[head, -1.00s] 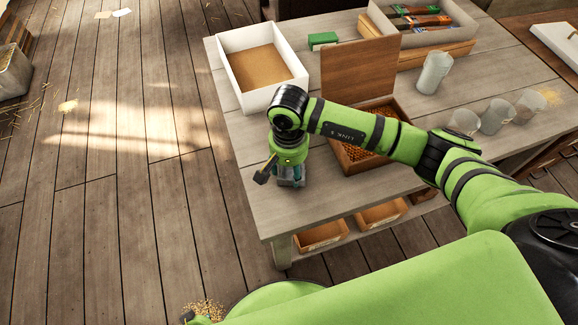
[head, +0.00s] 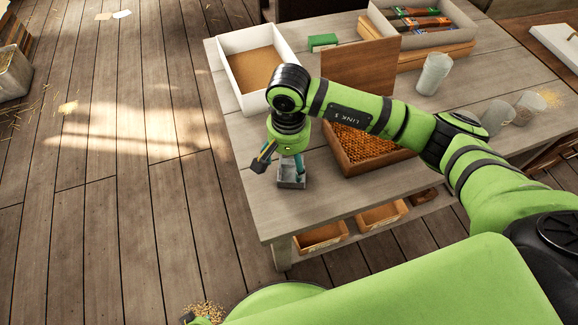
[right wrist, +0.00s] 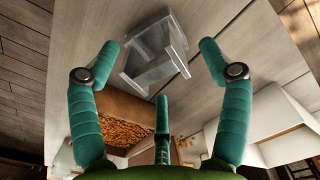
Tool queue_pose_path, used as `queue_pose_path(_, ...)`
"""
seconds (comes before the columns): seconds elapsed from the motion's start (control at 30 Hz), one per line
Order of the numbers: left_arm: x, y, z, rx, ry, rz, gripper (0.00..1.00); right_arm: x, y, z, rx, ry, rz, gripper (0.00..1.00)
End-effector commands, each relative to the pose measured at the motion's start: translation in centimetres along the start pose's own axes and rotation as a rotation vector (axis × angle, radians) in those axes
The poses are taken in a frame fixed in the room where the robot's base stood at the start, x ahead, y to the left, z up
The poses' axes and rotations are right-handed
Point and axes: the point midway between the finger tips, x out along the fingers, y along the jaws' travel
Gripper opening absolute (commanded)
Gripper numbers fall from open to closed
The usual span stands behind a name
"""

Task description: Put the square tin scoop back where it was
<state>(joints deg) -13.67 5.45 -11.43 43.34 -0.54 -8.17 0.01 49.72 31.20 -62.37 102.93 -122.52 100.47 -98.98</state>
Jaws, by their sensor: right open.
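The square tin scoop (head: 291,181) is a small grey metal box shape. It rests on the wooden table (head: 255,205) near its left front edge. In the right wrist view the scoop (right wrist: 152,60) lies between and beyond my spread fingers, with its open side showing. My right gripper (head: 283,168) is open just above the scoop. In the right wrist view the right gripper (right wrist: 158,50) has teal fingers apart from the scoop and nothing held. In the head view the gripper hides part of the scoop.
A lidded wooden box (head: 352,170) stands open to the right, with orange-brown contents. A white tray (head: 232,68) stands behind. Several clear cups, one of them a tall cup (head: 434,74), stand at the right. A green block (head: 322,41) lies at the back. The table's left front is clear.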

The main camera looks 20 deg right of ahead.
Motion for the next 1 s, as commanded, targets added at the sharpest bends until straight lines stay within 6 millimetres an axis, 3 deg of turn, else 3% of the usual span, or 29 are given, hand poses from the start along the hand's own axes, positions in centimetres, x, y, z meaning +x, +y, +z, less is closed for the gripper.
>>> queue_pose_path(0.2,0.2,0.0,0.0,0.0,0.002,0.0,0.0,-4.6,0.0,-0.1,0.0,0.004,-0.002,0.78)
queue_pose_path(0.4,0.3,0.0,-0.2,0.0,0.007,0.0,0.0,-6.8,0.0,-0.1,0.001,0.001,0.0,0.78)
queue_pose_path(0.83,0.3,0.2,-0.9,-0.001,0.02,0.002,0.0,-7.0,-0.3,0.4,0.003,-0.014,-0.015,0.78)
queue_pose_path(0.93,0.3,0.2,-0.8,-0.001,0.018,0.001,0.0,-6.4,-2.4,2.4,0.021,-0.086,-0.106,0.78)
queue_pose_path(1.0,0.3,0.1,-0.7,0.0,0.017,0.001,0.0,-6.3,-5.1,5.1,0.059,-0.194,-0.231,0.78)
